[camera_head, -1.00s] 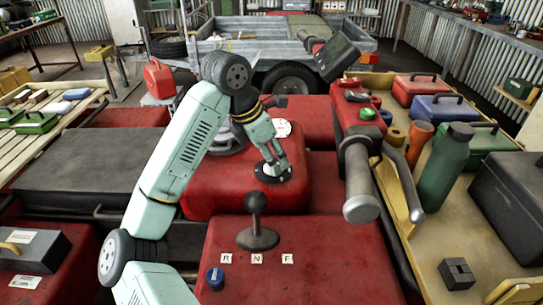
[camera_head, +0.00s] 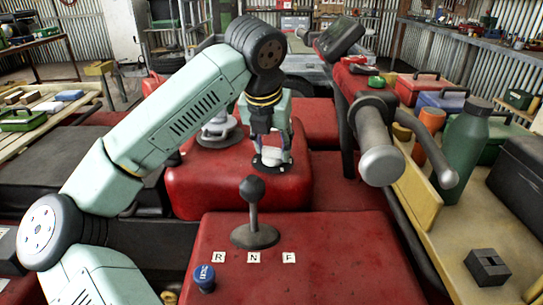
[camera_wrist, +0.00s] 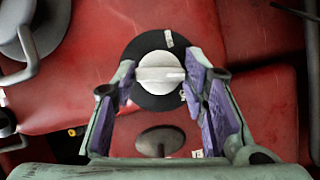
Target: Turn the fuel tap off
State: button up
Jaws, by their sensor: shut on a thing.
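The fuel tap (camera_head: 268,168) sits on the red tank of the quad, in front of the round filler cap. In the wrist view its white round knob (camera_wrist: 160,73) has a raised bar lying across the picture, on a black disc (camera_wrist: 150,98). Small white labels lie on the disc; their text is too small to read. My gripper (camera_head: 272,158) reaches down to the tap. In the wrist view its purple-padded fingers (camera_wrist: 160,80) stand left and right of the knob, shut on it. The fingers partly cover the disc's sides.
A black gear lever (camera_head: 254,212) stands near the tap, with R, N and F labels before it. A blue knob (camera_head: 204,278) is beside them. The handlebar grip (camera_head: 374,145) is to the right. A bench with a green bottle (camera_head: 458,150) is further right.

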jog(key=shift+n+y+b, duration=0.5)
jog(key=shift+n+b, duration=0.4)
jog(key=shift+n, duration=0.4)
jog(key=o, duration=1.2)
jog(key=shift+c, duration=0.2)
jog(key=shift+r, duration=0.1)
jog(key=v, duration=1.2)
jog(key=shift+d, duration=0.15)
jog(key=shift+s, duration=0.15)
